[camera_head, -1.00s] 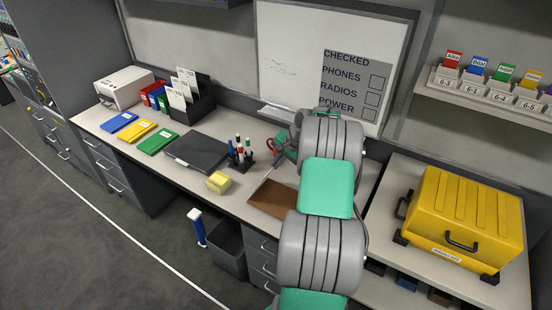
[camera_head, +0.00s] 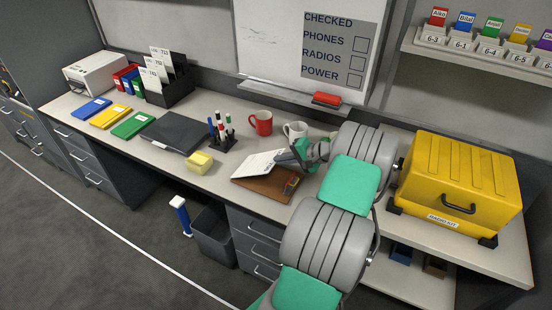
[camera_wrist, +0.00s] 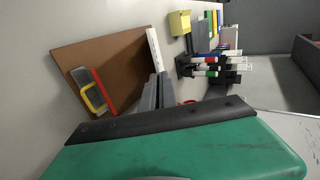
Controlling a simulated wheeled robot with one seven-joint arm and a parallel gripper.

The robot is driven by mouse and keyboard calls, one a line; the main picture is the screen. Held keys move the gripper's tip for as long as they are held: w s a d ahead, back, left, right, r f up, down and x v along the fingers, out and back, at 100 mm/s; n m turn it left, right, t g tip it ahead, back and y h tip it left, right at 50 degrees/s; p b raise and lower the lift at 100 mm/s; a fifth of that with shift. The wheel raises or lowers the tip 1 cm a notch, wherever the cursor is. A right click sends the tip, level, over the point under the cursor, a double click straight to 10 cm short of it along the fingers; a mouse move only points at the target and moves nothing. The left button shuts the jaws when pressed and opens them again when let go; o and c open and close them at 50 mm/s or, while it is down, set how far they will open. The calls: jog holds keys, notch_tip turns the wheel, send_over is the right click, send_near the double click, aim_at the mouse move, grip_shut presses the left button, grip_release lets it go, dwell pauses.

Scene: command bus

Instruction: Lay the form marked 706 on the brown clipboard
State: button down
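A white form (camera_head: 258,163) with unreadable print slants over the upper left part of the brown clipboard (camera_head: 276,187). My gripper (camera_head: 298,153) is at the form's right end and appears shut on it. In the wrist view, the form (camera_wrist: 156,50) shows nearly edge-on, running up from the gripper fingers (camera_wrist: 158,92) beside the brown clipboard (camera_wrist: 105,58). I cannot tell whether the form touches the board.
A yellow note block (camera_head: 199,162) and a pen holder (camera_head: 222,138) stand left of the clipboard. A red mug (camera_head: 261,123) and a white mug (camera_head: 295,131) stand behind it. Several forms stand in a black sorter (camera_head: 175,90). A yellow radio kit (camera_head: 458,185) is at right.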

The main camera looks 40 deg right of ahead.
jog(key=shift+s+d+f+t+y+b, duration=0.15)
jog(key=shift+s+f+t+b, duration=0.25)
jog(key=shift+f+b, duration=0.4)
jog(key=shift+s+d+f+t+y+b, duration=0.1)
jog(key=shift+s+f+t+y+b, duration=0.2)
jog(key=shift+f+b, duration=0.55)
jog(key=shift+s+d+f+t+y+b, duration=0.15)
jog(key=shift+s+f+t+b, duration=0.2)
jog(key=shift+f+t+b, duration=0.45)
jog(key=shift+r+g, duration=0.15)
jog(key=shift+g, duration=0.15)
jog(key=c, duration=2.1)
grip_release()
jog(key=o, duration=0.5)
